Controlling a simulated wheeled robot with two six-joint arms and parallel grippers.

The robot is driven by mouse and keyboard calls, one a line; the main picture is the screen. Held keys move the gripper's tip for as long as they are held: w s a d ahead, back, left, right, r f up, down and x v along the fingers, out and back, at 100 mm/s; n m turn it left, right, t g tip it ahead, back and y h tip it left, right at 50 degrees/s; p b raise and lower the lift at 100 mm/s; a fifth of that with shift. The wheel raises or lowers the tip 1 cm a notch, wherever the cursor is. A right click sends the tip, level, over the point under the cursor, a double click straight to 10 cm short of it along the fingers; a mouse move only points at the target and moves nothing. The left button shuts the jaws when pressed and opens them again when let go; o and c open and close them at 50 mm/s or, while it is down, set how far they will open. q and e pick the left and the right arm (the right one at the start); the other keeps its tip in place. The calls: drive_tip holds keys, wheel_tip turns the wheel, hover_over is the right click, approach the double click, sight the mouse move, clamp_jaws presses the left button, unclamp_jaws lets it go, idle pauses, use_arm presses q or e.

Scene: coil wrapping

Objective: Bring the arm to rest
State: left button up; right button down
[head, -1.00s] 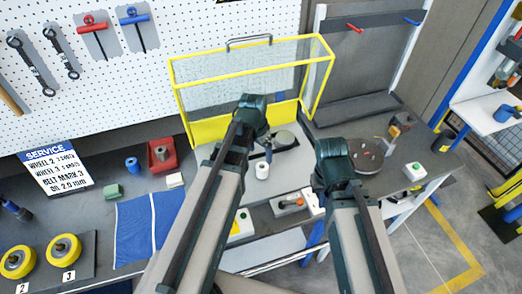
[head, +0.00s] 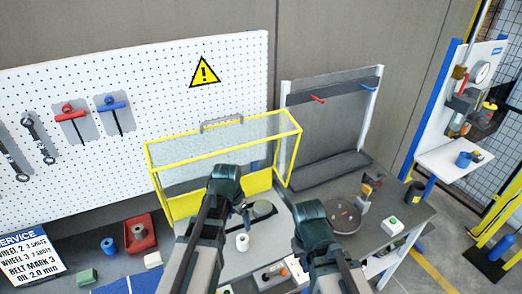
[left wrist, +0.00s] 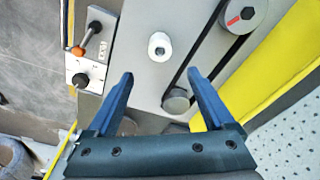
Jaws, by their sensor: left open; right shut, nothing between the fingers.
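My left gripper (left wrist: 160,82) is open and empty in the left wrist view, its two blue fingers spread apart above a grey work plate (left wrist: 135,62). A white roll (left wrist: 159,46) stands on the plate beyond the fingertips, apart from them. In the head view my left gripper (head: 246,214) hangs from the left arm, partly hidden by it, just above the white roll (head: 242,242). My right arm (head: 313,232) reaches over the bench on the right. Its fingers are hidden behind the arm.
A yellow-framed guard (head: 222,146) stands behind the plate. A black belt (left wrist: 207,48) runs around pulleys beside the roll. A round tray (head: 342,215) lies right of my arms. A red bin (head: 140,232) and a green block (head: 87,276) are at left.

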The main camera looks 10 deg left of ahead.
use_arm(q)
drive_tip(key=shift+n+g+y, duration=0.7)
drive_tip(key=shift+n+y, duration=0.1)
drive_tip(key=shift+y, duration=0.1)
drive_tip(key=s+d+f+b, duration=0.3)
drive_tip(key=s+f+b, duration=0.1)
drive_tip(key=s+d+f+b, duration=0.8)
drive_tip(key=shift+s+f+b, duration=0.3)
drive_tip(key=shift+s, duration=0.1)
drive_tip(key=shift+d, duration=0.1)
drive_tip(key=shift+r, duration=0.1)
